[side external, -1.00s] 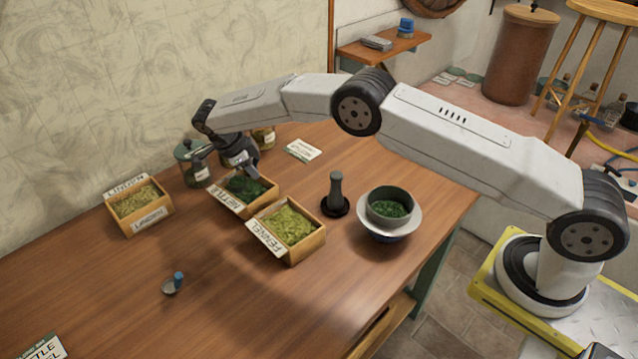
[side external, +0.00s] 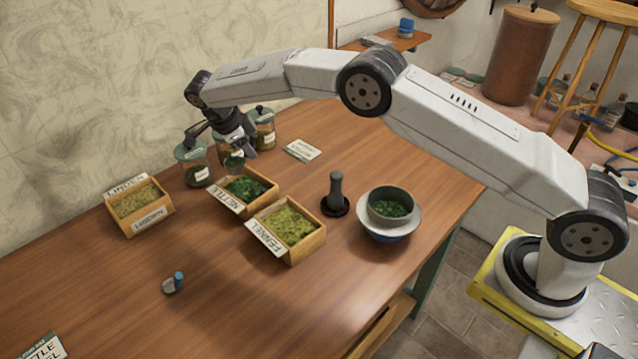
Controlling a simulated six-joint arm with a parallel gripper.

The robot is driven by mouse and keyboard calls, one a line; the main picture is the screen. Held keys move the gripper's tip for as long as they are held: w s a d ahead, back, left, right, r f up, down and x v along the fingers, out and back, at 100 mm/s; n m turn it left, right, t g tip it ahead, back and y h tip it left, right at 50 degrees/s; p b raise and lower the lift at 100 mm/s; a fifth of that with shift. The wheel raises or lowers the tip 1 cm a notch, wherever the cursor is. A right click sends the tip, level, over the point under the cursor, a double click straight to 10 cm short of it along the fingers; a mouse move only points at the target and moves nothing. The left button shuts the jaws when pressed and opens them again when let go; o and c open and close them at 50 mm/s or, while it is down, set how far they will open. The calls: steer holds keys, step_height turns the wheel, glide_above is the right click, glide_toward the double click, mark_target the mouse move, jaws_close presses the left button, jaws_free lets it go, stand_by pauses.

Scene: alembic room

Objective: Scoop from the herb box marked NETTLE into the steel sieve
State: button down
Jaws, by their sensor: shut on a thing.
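The herb box marked NETTLE (side external: 264,206) stands between two other boxes and holds dark green leaves (side external: 245,188). My gripper (side external: 246,152) is above and behind this box, pointing down. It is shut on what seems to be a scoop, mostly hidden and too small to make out. Whether anything lies in it cannot be told. The steel sieve (side external: 390,193) sits in a white bowl (side external: 417,218) at the right of the table. Green herb shows inside the sieve.
The FENNEL box (side external: 308,246) is in front, the LINDEN box (side external: 158,223) at left. Lidded glass jars (side external: 196,172) stand behind and beside my gripper. A dark pestle (side external: 336,190) stands upright between FENNEL and the sieve. A small blue-handled item (side external: 170,286) lies on open table.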

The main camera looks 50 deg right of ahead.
steer(key=shift+s+d+r, duration=0.1)
steer(key=shift+r, duration=0.05)
stand_by(0.3)
steer(key=shift+s+d+r, duration=0.2)
steer(key=shift+d+r, duration=0.05)
steer(key=shift+d, duration=0.15)
steer(key=s+d+r+m, duration=0.1)
steer(key=s+d, duration=0.4)
steer(key=s, duration=0.4)
steer(key=s+d+r+m+g, duration=0.1)
steer(key=s+d, duration=0.4)
steer(key=s, duration=0.5)
steer(key=s+d+r+m, duration=0.2)
steer(key=s+d, duration=0.3)
steer(key=s, duration=0.4)
steer(key=shift+s+r+g+y, duration=0.3)
steer(key=shift+r+g, duration=0.1)
steer(key=shift+r, duration=0.35)
steer(key=shift+d+f, duration=0.1)
steer(key=shift+f, duration=0.15)
step_height(320, 180, down, 2)
steer(key=g, duration=0.4)
steer(key=n+g, duration=0.1)
steer(key=g, duration=0.2)
steer(key=n+g+y, duration=0.1)
steer(key=g, duration=0.3)
steer(key=shift+f+g, duration=0.25)
steer(key=shift+g, duration=0.05)
